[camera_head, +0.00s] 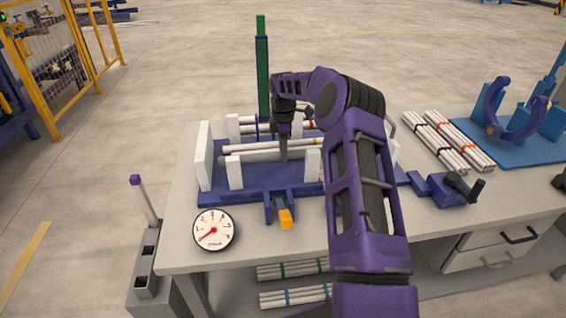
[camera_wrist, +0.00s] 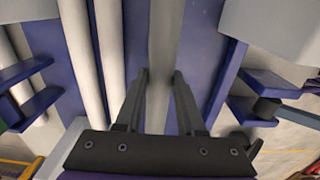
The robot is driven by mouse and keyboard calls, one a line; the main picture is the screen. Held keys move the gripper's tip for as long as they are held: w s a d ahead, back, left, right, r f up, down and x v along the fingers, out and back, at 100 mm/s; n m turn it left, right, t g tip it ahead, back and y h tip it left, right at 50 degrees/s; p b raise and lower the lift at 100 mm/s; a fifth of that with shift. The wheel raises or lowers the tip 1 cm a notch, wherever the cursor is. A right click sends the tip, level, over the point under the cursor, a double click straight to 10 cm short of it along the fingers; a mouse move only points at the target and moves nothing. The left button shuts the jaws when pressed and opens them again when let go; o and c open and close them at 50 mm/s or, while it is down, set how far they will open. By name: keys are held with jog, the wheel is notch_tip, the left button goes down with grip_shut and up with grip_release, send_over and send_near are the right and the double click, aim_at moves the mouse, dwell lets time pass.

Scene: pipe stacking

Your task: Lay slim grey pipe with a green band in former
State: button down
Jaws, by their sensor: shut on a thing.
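A slim grey pipe (camera_head: 258,156) lies level in the front of the blue former (camera_head: 232,197), between its white posts. My gripper (camera_head: 284,158) comes down from above onto this pipe near its middle. In the wrist view the grey pipe (camera_wrist: 166,30) runs between the two dark fingers of my gripper (camera_wrist: 160,75), which are shut on it. I see no green band on it; the band may be hidden by the gripper or arm. I cannot tell whether the pipe rests on the former's floor.
Paler pipes (camera_head: 240,147) lie behind it, with orange and red bands. A dial gauge (camera_head: 213,230) and a yellow-tipped clamp (camera_head: 286,218) sit at the front. Banded pipes (camera_head: 447,140) lie at the right beside a blue fixture (camera_head: 510,125). A green column (camera_head: 262,75) stands behind.

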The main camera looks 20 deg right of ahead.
jog(key=shift+f, duration=1.8)
jog(key=shift+f, duration=0.2)
jog(key=c, duration=0.5)
grip_release()
notch_tip(320, 180, up, 12)
jog(key=shift+r+p, duration=0.25)
jog(key=shift+p, duration=0.1)
